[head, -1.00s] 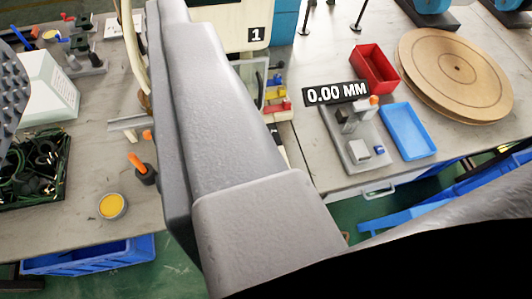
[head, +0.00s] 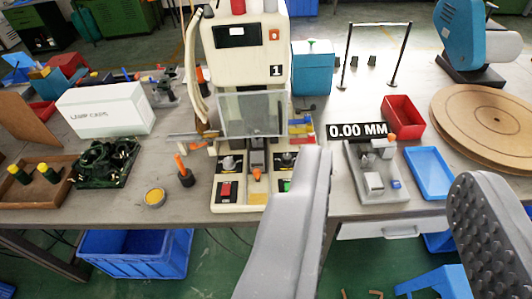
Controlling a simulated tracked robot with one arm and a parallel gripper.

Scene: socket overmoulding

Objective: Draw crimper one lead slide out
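Crimper one, a cream machine marked "1" (head: 245,50), stands at the middle of the bench with a clear guard (head: 250,113) across its front. Below the guard is a dark grey slide-like part with an orange knob (head: 257,174) at its front; I cannot tell for sure that it is the lead slide. A thin grey bar (head: 190,136) sticks out at the crimper's left. My gripper (head: 393,165) is open and empty, its two fingers wide apart. Its left finger overlaps the crimper's lower right corner in the picture.
A gauge reading "0.00 MM" (head: 357,130), a red bin (head: 403,118) and a blue tray (head: 430,172) are at the right. An orange-handled tool (head: 184,172) and yellow pot (head: 155,197) stand left. A white lamp-caps box (head: 105,110) is farther left.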

